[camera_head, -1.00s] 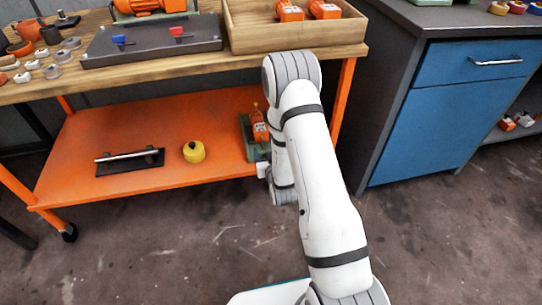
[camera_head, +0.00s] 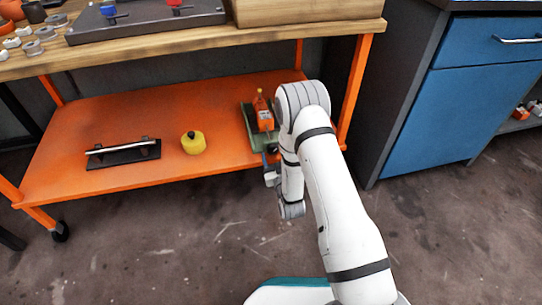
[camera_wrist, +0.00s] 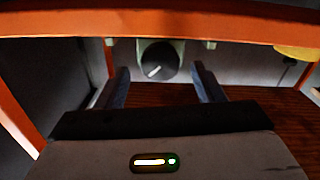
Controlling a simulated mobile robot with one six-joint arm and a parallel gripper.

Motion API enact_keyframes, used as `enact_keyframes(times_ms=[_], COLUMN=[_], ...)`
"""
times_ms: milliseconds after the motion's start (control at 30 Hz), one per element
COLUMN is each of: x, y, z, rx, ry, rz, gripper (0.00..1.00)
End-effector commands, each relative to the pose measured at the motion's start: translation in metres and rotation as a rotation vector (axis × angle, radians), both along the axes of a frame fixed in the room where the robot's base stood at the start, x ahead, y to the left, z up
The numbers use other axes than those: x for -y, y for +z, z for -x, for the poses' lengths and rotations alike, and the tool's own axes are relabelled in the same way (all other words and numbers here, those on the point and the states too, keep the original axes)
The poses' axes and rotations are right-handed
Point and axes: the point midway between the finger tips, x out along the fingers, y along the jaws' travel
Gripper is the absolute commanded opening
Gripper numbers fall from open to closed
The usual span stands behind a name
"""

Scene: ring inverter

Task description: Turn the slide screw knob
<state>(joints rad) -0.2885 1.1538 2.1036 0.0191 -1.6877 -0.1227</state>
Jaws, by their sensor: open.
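A green-based device with an orange body (camera_head: 264,118) stands on the orange lower shelf, at its right end in the head view. In the wrist view, a round black knob (camera_wrist: 156,63) with a white pointer line shows on its pale front face, the line slanting. The knob does not show clearly in the head view. My gripper (camera_head: 271,174) is at the shelf's front edge, just in front of the device. In the wrist view my gripper (camera_wrist: 160,74) is open, with one dark finger on each side of the knob's outline. Whether the fingertips reach the knob, I cannot tell.
A yellow round object (camera_head: 193,143) and a black plate with a bar handle (camera_head: 123,152) lie farther left. An orange leg and a blue cabinet (camera_head: 440,110) stand to the right.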

Motion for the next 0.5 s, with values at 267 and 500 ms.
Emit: enact_keyframes(times_ms=[267, 500], x=[-0.007, -0.007], y=[0.0, 0.0], z=[-0.017, -0.017], rx=[-0.001, -0.001], ry=[0.003, 0.004], rz=[0.0, 0.0], gripper=[0.62, 0.58])
